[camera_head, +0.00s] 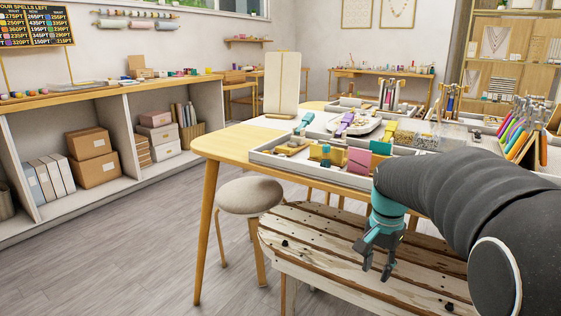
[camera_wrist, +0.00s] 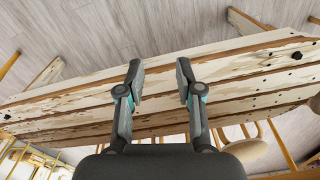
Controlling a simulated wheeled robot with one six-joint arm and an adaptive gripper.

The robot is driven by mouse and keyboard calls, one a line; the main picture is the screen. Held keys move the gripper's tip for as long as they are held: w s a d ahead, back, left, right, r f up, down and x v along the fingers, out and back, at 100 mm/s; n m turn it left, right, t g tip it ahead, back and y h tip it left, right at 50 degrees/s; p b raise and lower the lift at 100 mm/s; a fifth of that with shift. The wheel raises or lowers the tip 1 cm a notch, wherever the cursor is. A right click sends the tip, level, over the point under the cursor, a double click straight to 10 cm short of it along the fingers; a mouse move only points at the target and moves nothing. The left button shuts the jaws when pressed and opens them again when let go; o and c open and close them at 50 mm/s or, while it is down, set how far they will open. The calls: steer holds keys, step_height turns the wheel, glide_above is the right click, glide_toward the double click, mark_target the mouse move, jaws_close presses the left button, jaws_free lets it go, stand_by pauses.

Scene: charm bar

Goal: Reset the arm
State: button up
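My gripper (camera_head: 377,262) hangs at the end of my dark arm, with teal parts at its wrist, and points down over a wooden slatted bench (camera_head: 330,258). In the wrist view my gripper (camera_wrist: 160,80) has its two fingers spread apart with nothing between them. The bench (camera_wrist: 60,100) shows beneath and between the fingers in that view. My arm curves in from the right side of the head view, and its nearer links hide part of the table and bench.
A wooden table (camera_head: 232,141) with a white tray (camera_head: 262,157) of tools and small items stands behind my gripper. A round stool (camera_head: 250,194) is left of the bench. Shelving with boxes (camera_head: 92,144) lines the left wall. The grey floor (camera_head: 120,250) at left is clear.

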steer(key=s+a+r+n+t, duration=0.1)
steer(key=s+a+n+t, duration=0.1)
steer(key=s, duration=0.8)
steer(key=s+a+r+n+t, duration=0.1)
steer(key=s+a+n+t, duration=0.2)
steer(key=s, duration=0.8)
steer(key=a+n, duration=0.2)
steer(key=n, duration=0.2)
steer(key=shift+s+r, duration=0.25)
steer(key=shift+a, duration=0.1)
steer(key=shift+w+f, duration=0.1)
steer(key=shift+w, duration=0.25)
